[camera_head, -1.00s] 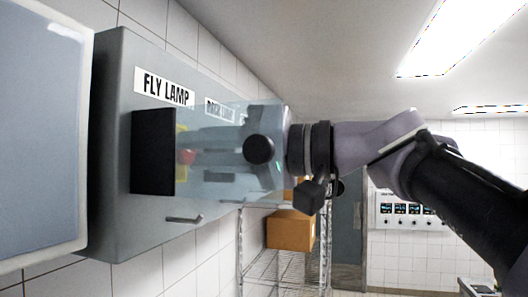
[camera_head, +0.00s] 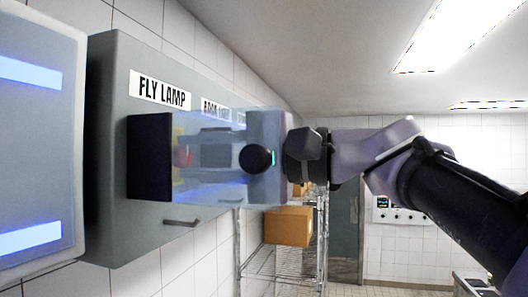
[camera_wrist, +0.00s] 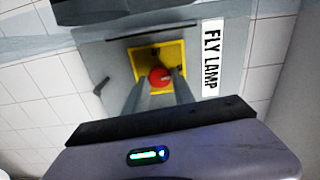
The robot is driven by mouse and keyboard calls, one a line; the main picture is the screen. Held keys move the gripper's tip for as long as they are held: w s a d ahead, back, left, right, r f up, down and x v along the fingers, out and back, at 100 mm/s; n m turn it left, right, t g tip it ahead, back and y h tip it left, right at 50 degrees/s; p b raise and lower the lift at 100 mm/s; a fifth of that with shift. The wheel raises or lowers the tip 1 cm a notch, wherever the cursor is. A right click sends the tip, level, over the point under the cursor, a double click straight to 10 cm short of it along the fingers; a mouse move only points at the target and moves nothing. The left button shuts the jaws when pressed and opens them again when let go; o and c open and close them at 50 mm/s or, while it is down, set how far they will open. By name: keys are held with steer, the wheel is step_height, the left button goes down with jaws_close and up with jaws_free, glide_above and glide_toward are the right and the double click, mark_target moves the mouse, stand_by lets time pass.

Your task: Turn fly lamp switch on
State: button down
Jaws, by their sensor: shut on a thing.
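The fly lamp switch is a red knob (camera_wrist: 160,77) on a yellow plate (camera_wrist: 174,52) beside the FLY LAMP label (camera_wrist: 212,58). The knob also shows in the head view (camera_head: 185,157), behind see-through parts of my gripper (camera_head: 190,157). My gripper's two grey fingers (camera_wrist: 160,86) are shut on the knob, one on each side. The label on the grey switch box also shows in the head view (camera_head: 160,90). The lamp (camera_head: 35,150) at the far left glows with two blue-white bars.
The grey switch box (camera_head: 115,225) stands out from the tiled wall, with a handle (camera_head: 183,222) on it. A wire rack (camera_head: 285,262) with a cardboard box (camera_head: 289,226) stands further back. A control panel (camera_head: 399,216) hangs on the far wall.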

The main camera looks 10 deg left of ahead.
steer(key=shift+m, duration=0.5)
steer(key=c, duration=1.1)
jaws_free()
steer(key=shift+o, duration=0.2)
steer(key=s+d+b, duration=0.1)
steer(key=d+b, duration=0.2)
steer(key=d, duration=1.4)
steer(key=shift+s+d+b, duration=0.2)
steer(key=shift+s+b, duration=0.1)
steer(key=shift+b, duration=0.1)
